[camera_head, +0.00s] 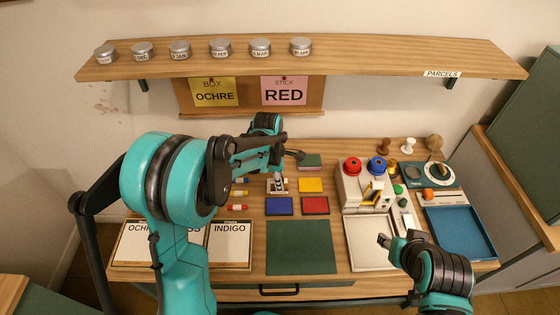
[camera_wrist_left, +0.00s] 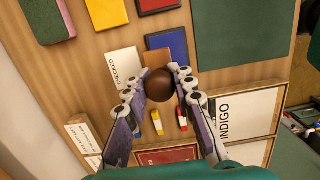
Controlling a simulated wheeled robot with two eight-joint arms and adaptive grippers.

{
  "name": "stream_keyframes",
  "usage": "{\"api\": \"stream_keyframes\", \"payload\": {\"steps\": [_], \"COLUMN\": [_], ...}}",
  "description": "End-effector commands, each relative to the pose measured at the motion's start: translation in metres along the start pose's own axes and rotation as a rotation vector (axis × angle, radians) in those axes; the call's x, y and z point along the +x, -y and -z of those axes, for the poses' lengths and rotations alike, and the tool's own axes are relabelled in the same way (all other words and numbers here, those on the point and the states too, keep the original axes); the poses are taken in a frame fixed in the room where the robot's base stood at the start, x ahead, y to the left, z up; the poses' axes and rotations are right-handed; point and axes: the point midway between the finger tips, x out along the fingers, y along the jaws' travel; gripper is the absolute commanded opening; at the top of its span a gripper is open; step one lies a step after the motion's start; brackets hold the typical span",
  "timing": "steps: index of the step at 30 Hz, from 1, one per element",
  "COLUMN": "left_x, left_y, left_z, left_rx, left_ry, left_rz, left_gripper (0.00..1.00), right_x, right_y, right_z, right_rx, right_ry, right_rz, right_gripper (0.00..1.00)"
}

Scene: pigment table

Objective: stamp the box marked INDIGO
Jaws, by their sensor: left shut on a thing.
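The box marked INDIGO (camera_head: 230,255) lies at the front left of the table, a pale lidded panel in a wooden frame; its label also shows in the left wrist view (camera_wrist_left: 252,112). My left gripper (camera_head: 278,178) is well behind it, near the ink pads. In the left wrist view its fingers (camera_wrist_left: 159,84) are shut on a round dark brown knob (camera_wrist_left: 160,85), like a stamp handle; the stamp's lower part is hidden. A white label reading CHECKED (camera_wrist_left: 122,72) lies beside the knob. My right gripper (camera_head: 385,241) is over the pale tray; its jaw state is unclear.
Blue (camera_head: 279,206), red (camera_head: 315,205) and yellow (camera_head: 311,185) pads lie by a green mat (camera_head: 301,247). Small coloured tubes (camera_head: 238,207) lie left. A box marked OCHRE (camera_head: 135,240) stands further left. Notes read BOX OCHRE (camera_head: 213,92) and STICK RED (camera_head: 284,90).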

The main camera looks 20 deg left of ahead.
Motion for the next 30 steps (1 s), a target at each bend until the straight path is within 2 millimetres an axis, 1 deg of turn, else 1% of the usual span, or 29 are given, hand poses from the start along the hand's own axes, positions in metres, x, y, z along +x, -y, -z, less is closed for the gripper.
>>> {"api": "stream_keyframes", "payload": {"steps": [1,3,6,11,21,24,30], "left_x": [0.001,0.002,0.005,0.014,0.05,0.058,0.062], "left_y": [0.008,0.015,0.018,0.018,0.017,0.017,0.017], "left_z": [0.001,0.002,0.002,0.003,0.008,0.009,0.009], "left_rx": [0.001,0.001,0.0,0.0,0.0,0.0,0.0], "left_ry": [0.0,0.0,0.0,0.0,0.0,0.0,0.0], "left_rz": [0.0,0.0,0.0,0.0,0.0,0.0,0.0], "left_gripper": [0.05,0.05,0.05,0.05,0.05,0.05,0.05], "right_x": [0.001,0.001,0.002,0.008,0.03,0.035,0.036], "right_y": [0.0,0.0,0.0,0.0,0.0,0.0,0.0], "right_z": [0.0,-0.001,-0.002,-0.006,-0.021,-0.025,-0.026], "right_rx": [0.0,0.0,0.0,0.0,0.0,0.0,0.0], "right_ry": [0.0,0.0,0.0,0.0,0.0,0.0,0.0], "right_rz": [0.0,0.0,0.0,0.0,0.0,0.0,0.0], "right_gripper": [0.4,0.4,0.4,0.4,0.4,0.4,0.4]}}
